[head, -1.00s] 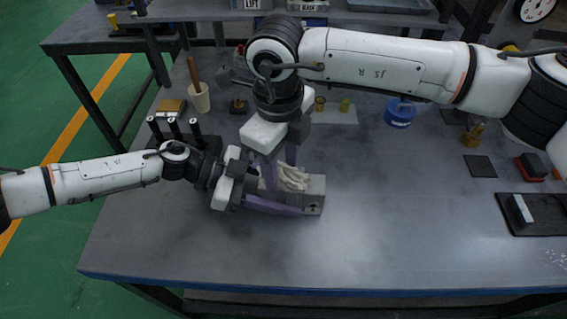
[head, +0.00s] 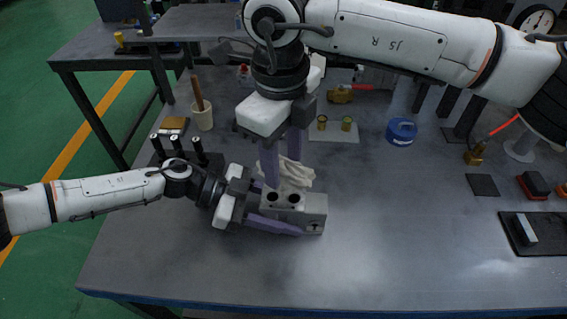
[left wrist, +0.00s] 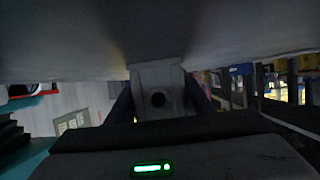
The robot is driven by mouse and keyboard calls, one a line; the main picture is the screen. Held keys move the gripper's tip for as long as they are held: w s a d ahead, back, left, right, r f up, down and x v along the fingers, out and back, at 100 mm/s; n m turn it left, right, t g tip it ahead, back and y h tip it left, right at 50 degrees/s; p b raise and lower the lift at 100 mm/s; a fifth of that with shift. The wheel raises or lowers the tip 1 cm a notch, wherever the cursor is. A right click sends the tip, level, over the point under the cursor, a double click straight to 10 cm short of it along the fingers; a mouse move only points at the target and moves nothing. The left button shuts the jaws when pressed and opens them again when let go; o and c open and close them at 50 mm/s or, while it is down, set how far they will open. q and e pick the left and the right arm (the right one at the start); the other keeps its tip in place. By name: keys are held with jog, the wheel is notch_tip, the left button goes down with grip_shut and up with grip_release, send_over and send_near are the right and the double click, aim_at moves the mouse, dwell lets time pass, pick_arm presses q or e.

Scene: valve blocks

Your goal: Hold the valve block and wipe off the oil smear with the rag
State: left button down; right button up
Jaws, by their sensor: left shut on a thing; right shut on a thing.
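The grey valve block (head: 313,207) sits on the bench, with two dark holes in its top and a smaller hole in its right end. My left gripper (head: 272,222) is shut on the block from the left, one purple finger along its front side. In the left wrist view the block's end face (left wrist: 158,78) with a round hole shows between the dark fingers. My right gripper (head: 283,172) points down and is shut on the crumpled cream rag (head: 299,174), at the block's back top edge. I cannot make out an oil smear; the rag and fingers hide part of the block.
Black-topped pegs (head: 175,143) stand close behind my left wrist. A cup with a wooden handle (head: 202,118) is at the back left. A blue round tin (head: 402,130) and a dark tray (head: 535,232) are to the right. The bench front right of the block is clear.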

pick_arm(q)
jog(key=shift+r, duration=0.15)
jog(key=c, duration=0.8)
grip_release()
jog(key=v, duration=1.2)
jog(key=shift+s, duration=0.1)
